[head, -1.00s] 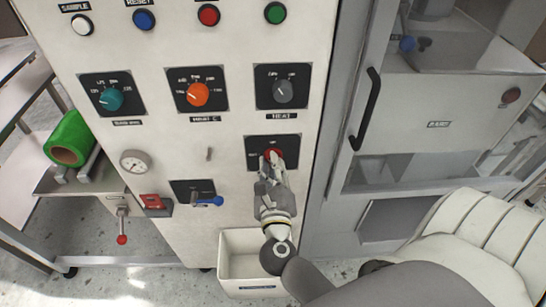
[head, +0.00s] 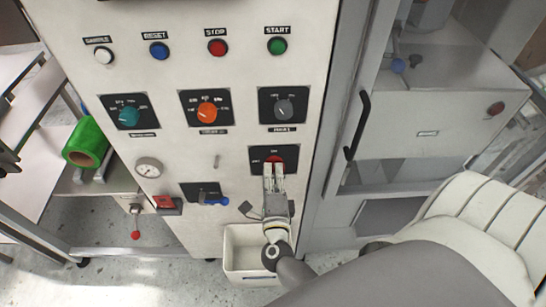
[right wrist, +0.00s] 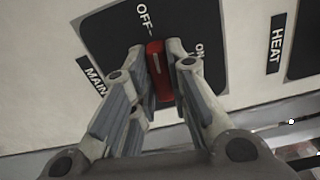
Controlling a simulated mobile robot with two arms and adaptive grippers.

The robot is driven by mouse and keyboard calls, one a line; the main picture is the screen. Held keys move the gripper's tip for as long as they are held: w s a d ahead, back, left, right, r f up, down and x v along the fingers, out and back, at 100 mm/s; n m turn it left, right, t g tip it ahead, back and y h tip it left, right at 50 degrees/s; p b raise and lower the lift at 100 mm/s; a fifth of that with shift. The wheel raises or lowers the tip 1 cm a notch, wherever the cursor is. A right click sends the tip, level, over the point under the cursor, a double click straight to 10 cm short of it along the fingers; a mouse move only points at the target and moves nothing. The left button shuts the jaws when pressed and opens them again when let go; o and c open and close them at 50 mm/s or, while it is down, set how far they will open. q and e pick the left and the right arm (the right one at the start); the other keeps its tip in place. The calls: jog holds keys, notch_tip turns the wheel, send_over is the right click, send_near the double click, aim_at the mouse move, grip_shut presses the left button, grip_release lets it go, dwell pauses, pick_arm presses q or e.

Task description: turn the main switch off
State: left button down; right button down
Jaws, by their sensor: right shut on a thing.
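The main switch is a red knob (head: 275,161) on a black plate (head: 291,155) low on the right side of the white panel. In the right wrist view the red knob (right wrist: 155,60) stands with its white line toward the OFF mark; the ON mark lies off to the right. My right gripper (head: 275,170) is shut on the knob, with a finger on either side; it fills the middle of the right wrist view (right wrist: 160,65). My left gripper is in neither view.
A HEAT dial (head: 284,105) sits just above the switch. A blue-handled lever (head: 214,201) is to the left. A white bin (head: 250,262) hangs below. A grey cabinet with a black handle (head: 358,125) stands to the right.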

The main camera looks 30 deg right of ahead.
jog(key=shift+n+p, duration=0.35)
jog(key=shift+n, duration=0.25)
jog(key=c, duration=1.4)
grip_release()
jog(key=shift+f, duration=0.1)
jog(key=v, duration=1.2)
jog(key=shift+w, duration=0.1)
